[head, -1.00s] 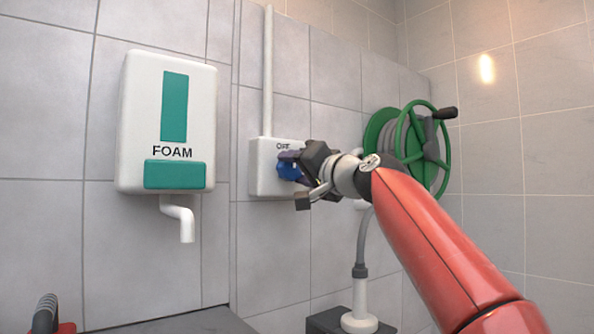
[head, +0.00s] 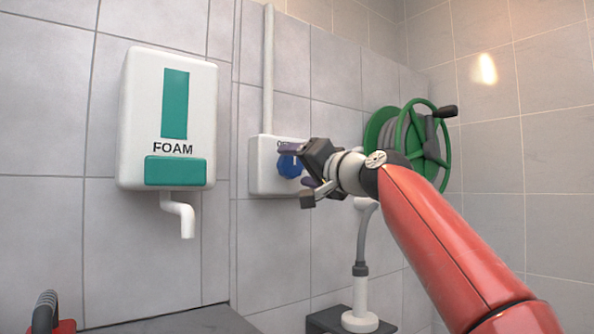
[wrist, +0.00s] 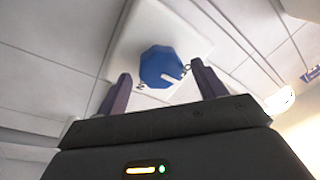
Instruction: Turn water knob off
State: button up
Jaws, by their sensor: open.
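The blue water knob (head: 289,166) sits on a white wall box (head: 262,180) with a partly covered label at its top. In the wrist view the knob (wrist: 161,66) is an eight-sided blue dial with a white pointer mark toward its lower right. My gripper (head: 296,166) is in front of the box, with its fingers pointing at the knob. In the wrist view its two purple fingers (wrist: 160,87) are spread apart, one on each side below the knob. Nothing is between them, and the knob appears just beyond the tips.
A white foam dispenser (head: 167,120) with a spout hangs on the wall to the left. A green hose reel (head: 418,145) is on the wall behind my arm. A white pipe (head: 268,70) rises from the box. A grey hose fitting (head: 360,270) stands below.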

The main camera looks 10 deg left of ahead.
jog(key=b+v, duration=0.3)
jog(key=v, duration=0.3)
jog(key=shift+s+d, duration=0.25)
jog(key=shift+f, duration=0.1)
